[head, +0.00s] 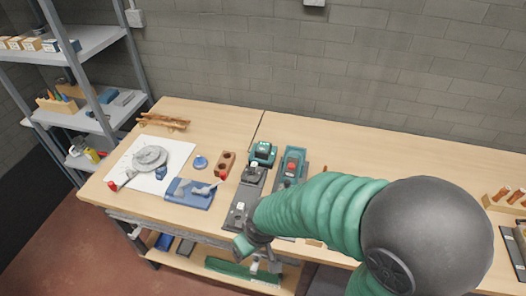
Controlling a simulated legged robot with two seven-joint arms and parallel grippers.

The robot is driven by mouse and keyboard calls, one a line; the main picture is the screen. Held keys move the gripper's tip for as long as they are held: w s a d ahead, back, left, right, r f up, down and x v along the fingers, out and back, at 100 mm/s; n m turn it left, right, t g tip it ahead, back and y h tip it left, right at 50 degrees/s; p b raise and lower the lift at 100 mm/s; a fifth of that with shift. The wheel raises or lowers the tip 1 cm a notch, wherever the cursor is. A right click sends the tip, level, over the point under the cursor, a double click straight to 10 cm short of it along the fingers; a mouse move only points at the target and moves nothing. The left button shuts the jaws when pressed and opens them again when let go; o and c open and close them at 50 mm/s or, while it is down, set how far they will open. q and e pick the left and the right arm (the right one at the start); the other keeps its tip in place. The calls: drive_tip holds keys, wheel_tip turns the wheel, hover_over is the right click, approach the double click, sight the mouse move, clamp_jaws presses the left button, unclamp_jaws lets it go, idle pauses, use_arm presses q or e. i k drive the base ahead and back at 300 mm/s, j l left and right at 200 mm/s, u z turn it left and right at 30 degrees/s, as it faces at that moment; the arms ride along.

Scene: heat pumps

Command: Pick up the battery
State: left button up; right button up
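A teal and black block (263,152) that looks like the battery stands on the workbench, at the back end of a dark grey plate (240,212). A black piece (254,172) sits just in front of it. A teal tool or dock with a red part (291,167) lies to its right. My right arm comes in from the right, and its gripper (247,246) is at the bench's front edge, well in front of the block and apart from it. Its fingers are small and partly hidden by the arm, so their opening is unclear. My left gripper is not in view.
A blue tray (191,193), a red-brown holed block (225,164) and a white sheet (122,173) lie on the left of the bench (205,115). A grey shelf (90,42) stands at far left. The bench behind the block is clear up to the wall.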

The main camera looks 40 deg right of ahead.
sight(263, 150)
drive_tip(key=z, duration=1.4)
